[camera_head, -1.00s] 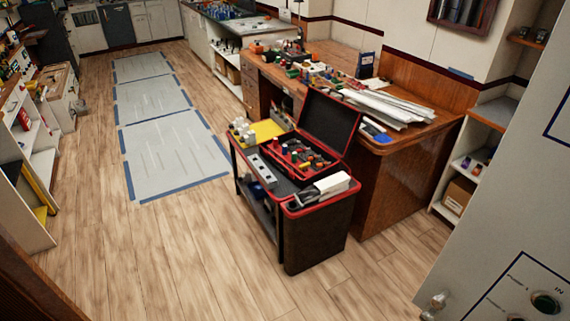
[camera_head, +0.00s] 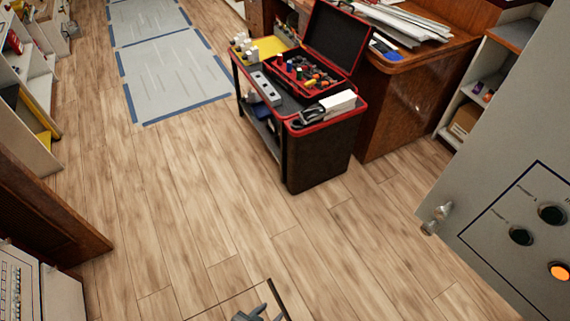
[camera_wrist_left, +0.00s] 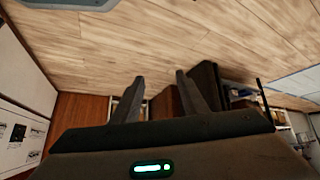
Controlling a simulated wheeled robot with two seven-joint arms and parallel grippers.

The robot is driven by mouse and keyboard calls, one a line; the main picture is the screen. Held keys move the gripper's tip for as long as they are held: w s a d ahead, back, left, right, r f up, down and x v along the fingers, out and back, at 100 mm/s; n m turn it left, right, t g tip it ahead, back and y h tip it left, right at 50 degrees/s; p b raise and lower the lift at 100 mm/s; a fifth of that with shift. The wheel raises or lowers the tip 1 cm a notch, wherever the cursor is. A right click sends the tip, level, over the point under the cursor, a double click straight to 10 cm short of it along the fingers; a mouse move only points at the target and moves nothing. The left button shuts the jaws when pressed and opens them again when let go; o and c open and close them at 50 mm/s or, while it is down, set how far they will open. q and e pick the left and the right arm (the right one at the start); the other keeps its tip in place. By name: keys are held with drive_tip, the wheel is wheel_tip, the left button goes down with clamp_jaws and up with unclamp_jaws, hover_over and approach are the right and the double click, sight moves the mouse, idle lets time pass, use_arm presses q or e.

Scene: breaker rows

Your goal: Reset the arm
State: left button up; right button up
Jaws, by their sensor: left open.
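My left gripper (camera_head: 262,314) shows only in part at the bottom edge of the head view, above bare wooden floor. In the left wrist view its two dark fingers (camera_wrist_left: 160,98) stand apart with nothing between them, so it is open and empty. The rest of my left arm is hidden below the head view. My right gripper is in neither view.
A tool cart (camera_head: 318,158) with an open red-edged case (camera_head: 332,38) stands ahead, beside a wooden desk (camera_head: 408,108). A grey panel (camera_head: 500,140) with round buttons and a lit orange one (camera_head: 559,271) is close right. Open floor (camera_head: 200,210) lies between.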

use_arm(q)
drive_tip(key=s+a+f+n+g+y+b, duration=0.2)
drive_tip(key=s+a+f+n+g+y, duration=0.1)
drive_tip(key=s+a+f, duration=1.7)
drive_tip(key=s+g+y, duration=0.1)
drive_tip(key=s+g, duration=0.1)
drive_tip(key=s, duration=0.1)
drive_tip(key=shift+a+f+g+y+b, duration=0.2)
drive_tip(key=shift+a+g+y+b, duration=0.1)
drive_tip(key=shift+g+y, duration=0.1)
drive_tip(key=shift+c, duration=1.1)
drive_tip(key=shift+w, duration=0.1)
drive_tip(key=shift+w, duration=0.1)
